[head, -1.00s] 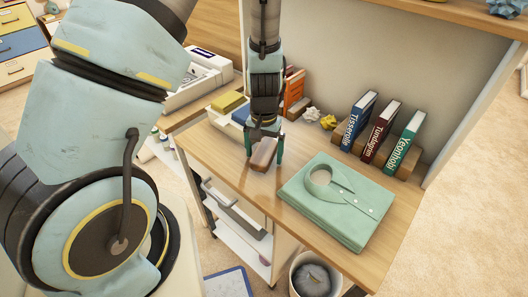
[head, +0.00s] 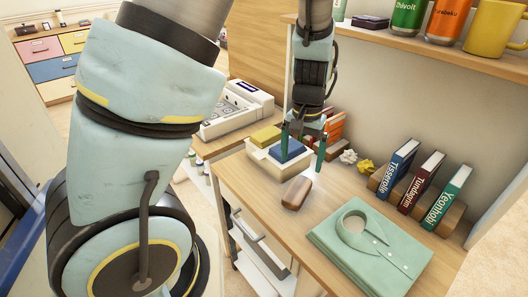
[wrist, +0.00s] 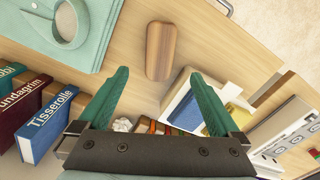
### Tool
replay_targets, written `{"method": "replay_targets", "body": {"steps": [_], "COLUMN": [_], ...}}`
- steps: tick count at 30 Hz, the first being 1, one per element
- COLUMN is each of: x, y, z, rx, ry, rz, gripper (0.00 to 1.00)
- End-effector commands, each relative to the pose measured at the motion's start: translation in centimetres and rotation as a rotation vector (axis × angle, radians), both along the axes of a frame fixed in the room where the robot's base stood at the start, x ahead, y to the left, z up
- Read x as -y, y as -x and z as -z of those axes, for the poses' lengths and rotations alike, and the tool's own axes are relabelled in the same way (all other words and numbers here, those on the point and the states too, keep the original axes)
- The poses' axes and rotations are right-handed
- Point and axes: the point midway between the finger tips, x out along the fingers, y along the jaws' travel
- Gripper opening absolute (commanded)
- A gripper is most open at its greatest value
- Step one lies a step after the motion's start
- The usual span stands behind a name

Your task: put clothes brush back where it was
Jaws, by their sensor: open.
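The clothes brush (head: 297,193) has a brown wooden back and lies on the wooden desk, left of the folded green shirt (head: 370,246). In the wrist view the brush (wrist: 161,50) lies beyond the fingertips, apart from them. My gripper (head: 304,150) is open and empty, with its two green fingers raised above the desk behind the brush. In the wrist view my gripper (wrist: 160,92) shows its fingers spread wide with nothing between the tips.
A white tray (head: 262,160) with blue and yellow items stands behind the brush. Crumpled paper balls (head: 348,157) and upright books (head: 420,182) stand at the back right. A shelf (head: 400,44) with cans and a mug overhangs the back. A white machine (head: 238,108) is at left.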

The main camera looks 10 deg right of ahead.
Motion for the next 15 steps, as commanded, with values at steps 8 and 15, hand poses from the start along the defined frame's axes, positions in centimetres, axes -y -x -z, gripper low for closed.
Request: {"method": "replay_targets", "body": {"steps": [8,15], "x": [-3.6,-13.1], "y": [-1.5,-3.2], "z": [-1.4,-4.8], "rx": [-0.001,0.028], "ry": [0.022,0.063], "rz": [-0.091,-0.304], "gripper": [0.99,0.99]}}
